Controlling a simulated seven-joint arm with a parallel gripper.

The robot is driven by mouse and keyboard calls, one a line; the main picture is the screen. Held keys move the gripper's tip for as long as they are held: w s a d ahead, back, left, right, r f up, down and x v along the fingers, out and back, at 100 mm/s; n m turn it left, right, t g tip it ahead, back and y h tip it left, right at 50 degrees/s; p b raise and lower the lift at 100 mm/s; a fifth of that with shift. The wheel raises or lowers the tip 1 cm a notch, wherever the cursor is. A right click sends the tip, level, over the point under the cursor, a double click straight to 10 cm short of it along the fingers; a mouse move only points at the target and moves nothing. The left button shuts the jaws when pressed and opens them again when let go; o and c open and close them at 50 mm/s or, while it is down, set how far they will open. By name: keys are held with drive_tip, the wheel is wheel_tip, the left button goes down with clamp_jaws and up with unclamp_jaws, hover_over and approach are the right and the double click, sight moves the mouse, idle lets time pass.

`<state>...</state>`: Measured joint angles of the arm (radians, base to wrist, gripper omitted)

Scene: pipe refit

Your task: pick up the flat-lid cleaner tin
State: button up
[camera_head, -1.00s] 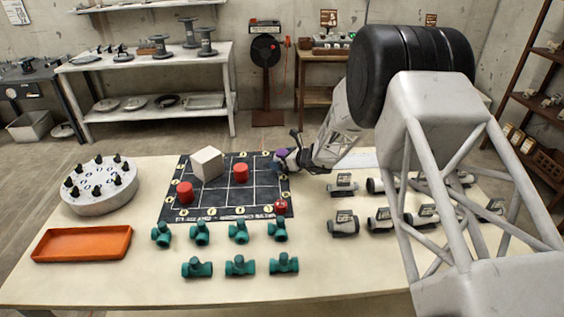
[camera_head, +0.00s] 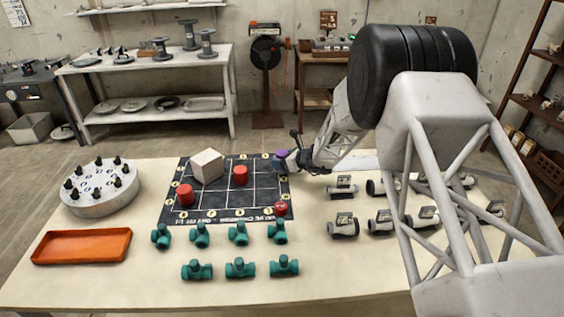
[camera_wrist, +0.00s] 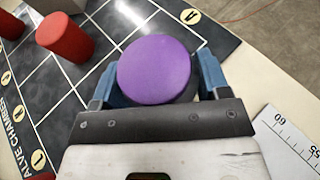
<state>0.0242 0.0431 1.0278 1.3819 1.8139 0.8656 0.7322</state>
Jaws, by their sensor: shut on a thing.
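A purple flat-topped round tin (camera_head: 281,154) is at the far right corner of the dark grid mat (camera_head: 213,204). In the wrist view its purple lid (camera_wrist: 154,70) sits between the blue fingers. My gripper (camera_head: 285,160) is shut on this tin from the right; it also shows in the wrist view (camera_wrist: 155,85). The fingers hide most of the tin's side. I cannot tell whether its base touches the mat. Red cylinders stand on the mat at the left (camera_head: 185,194) and centre right (camera_head: 240,175), and a smaller red piece (camera_head: 281,209) is at the near right corner.
A white block (camera_head: 207,165) stands on the mat's far side. Teal tee fittings (camera_head: 240,266) stand in front, with an orange tray (camera_head: 82,246) and a round grey stand (camera_head: 99,190) at left. Grey valves (camera_head: 343,225) lie at right below my arm. A ruled white strip (camera_wrist: 291,140) lies beside the mat.

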sight(283, 153)
drive_tip(key=shift+r, duration=0.5)
wheel_tip(283, 153, up, 2)
drive_tip(key=shift+r, duration=0.1)
drive_tip(key=s, duration=0.5)
drive_tip(key=s+d, duration=0.1)
drive_tip(key=s, duration=0.4)
drive_tip(key=s+d+r, duration=0.1)
drive_tip(key=s, duration=0.5)
drive_tip(key=shift+w+r, duration=0.1)
